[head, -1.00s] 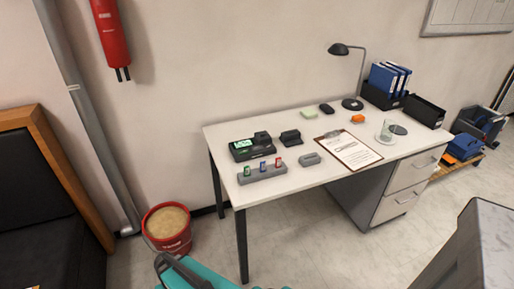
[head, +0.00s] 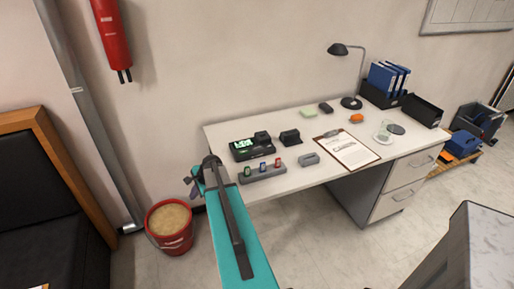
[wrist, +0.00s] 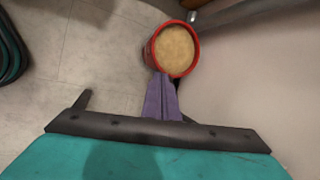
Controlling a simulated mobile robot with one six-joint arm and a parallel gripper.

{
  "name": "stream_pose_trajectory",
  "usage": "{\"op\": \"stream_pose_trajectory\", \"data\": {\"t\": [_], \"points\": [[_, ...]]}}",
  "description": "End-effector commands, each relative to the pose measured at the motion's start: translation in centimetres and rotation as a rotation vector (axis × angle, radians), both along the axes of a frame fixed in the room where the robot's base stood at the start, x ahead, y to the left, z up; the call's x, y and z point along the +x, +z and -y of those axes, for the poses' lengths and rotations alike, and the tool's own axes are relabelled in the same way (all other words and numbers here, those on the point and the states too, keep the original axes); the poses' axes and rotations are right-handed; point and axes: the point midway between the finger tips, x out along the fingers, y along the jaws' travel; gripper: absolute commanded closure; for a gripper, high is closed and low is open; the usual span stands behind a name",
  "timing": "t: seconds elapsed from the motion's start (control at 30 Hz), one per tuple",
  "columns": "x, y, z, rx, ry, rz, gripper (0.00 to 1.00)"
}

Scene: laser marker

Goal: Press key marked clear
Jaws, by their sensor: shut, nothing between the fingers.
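The laser marker (head: 243,149) is a black device with a lit green display. It stands on the white desk (head: 312,184) near its left end. Its keys are too small to read, so I cannot tell which one is marked clear. My gripper (head: 193,187) is left of the desk's front left corner, apart from the marker. In the wrist view my gripper (wrist: 162,90) shows purple fingers closed together with nothing between them, pointing toward the red bucket on the floor.
A grey holder (head: 263,177) with small coloured pieces stands in front of the marker. A black object (head: 290,137), a grey block (head: 309,159) and a clipboard (head: 346,150) lie to the right. A red sand bucket (head: 170,226) stands on the floor left of the desk.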

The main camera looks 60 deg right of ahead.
Motion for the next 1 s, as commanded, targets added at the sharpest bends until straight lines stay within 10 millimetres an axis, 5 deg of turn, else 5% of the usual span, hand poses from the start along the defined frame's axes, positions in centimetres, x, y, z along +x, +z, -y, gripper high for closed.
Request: {"op": "stream_pose_trajectory", "data": {"t": [0.27,0.6,0.8,1.0], "points": [[-0.7,8.0,10.7,0.049,-0.294,0.115,1.00],[-5.9,16.8,22.4,0.071,-0.565,0.237,1.00],[-10.6,21.1,28.0,0.053,-0.674,0.284,1.00],[-13.8,23.4,30.9,0.035,-0.729,0.308,1.00]]}}
